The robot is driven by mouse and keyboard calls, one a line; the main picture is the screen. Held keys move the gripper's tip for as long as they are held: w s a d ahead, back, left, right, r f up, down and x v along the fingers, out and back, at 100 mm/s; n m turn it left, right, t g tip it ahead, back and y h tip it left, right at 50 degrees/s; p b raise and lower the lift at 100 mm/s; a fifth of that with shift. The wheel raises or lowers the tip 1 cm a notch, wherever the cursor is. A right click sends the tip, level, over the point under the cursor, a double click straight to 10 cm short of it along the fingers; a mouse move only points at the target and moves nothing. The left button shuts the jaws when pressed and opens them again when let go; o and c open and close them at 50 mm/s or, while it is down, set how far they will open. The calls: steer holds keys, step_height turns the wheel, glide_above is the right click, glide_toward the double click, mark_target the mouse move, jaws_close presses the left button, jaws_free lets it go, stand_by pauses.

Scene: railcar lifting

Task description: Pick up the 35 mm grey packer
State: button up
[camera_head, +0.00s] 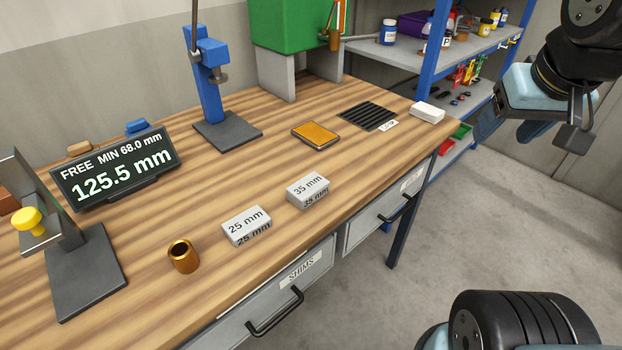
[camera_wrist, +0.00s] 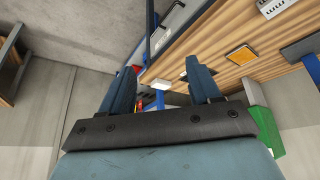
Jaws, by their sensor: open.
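The 35 mm grey packer (camera_head: 307,190) lies flat on the wooden bench near its front edge, with its label on top and on the front side. The similar 25 mm packer (camera_head: 247,226) lies to its left, a small gap apart. In the wrist view a pale block (camera_wrist: 272,7) is cut by the top edge; its label cannot be read. My gripper (camera_wrist: 160,85) is open and empty, its two fingers spread apart. In the head view it hangs at the upper right, beyond the bench's right end and well away from the packer.
A bronze bushing (camera_head: 183,256) stands left of the packers. An orange pad (camera_head: 316,134), a black slotted mat (camera_head: 369,116) and a white block (camera_head: 427,112) lie behind. A blue stand (camera_head: 211,90) rises at the back. Drawer handles (camera_head: 275,314) project in front. Bench around the 35 mm packer is clear.

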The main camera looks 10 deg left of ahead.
steer(key=o, duration=0.4)
steer(key=w+a+f+n+g+h, duration=0.1)
steer(key=a+n, duration=0.1)
steer(key=w+a+f+n+g+h, duration=0.1)
steer(key=w+a+f+n, duration=0.1)
steer(key=a+n, duration=0.1)
steer(key=w+a+f+n+g+h, duration=0.1)
steer(key=w+a+f+n, duration=0.1)
steer(key=a+n, duration=0.1)
steer(key=shift+g, duration=0.3)
steer(key=shift+o, duration=0.2)
steer(key=n+t+h, duration=0.6)
steer(key=n+t, duration=0.3)
steer(key=n, duration=1)
glide_toward(303, 187)
steer(key=shift+s+a+r, duration=0.15)
steer(key=shift+s+r, duration=0.45)
steer(key=shift+a+f+n+y, duration=0.1)
steer(key=shift+f+n+y, duration=0.1)
steer(key=shift+n+y, duration=0.1)
steer(key=shift+w+f, duration=0.15)
steer(key=shift+w, duration=0.1)
steer(key=shift+d+x, duration=0.2)
steer(key=shift+x, duration=6.3)
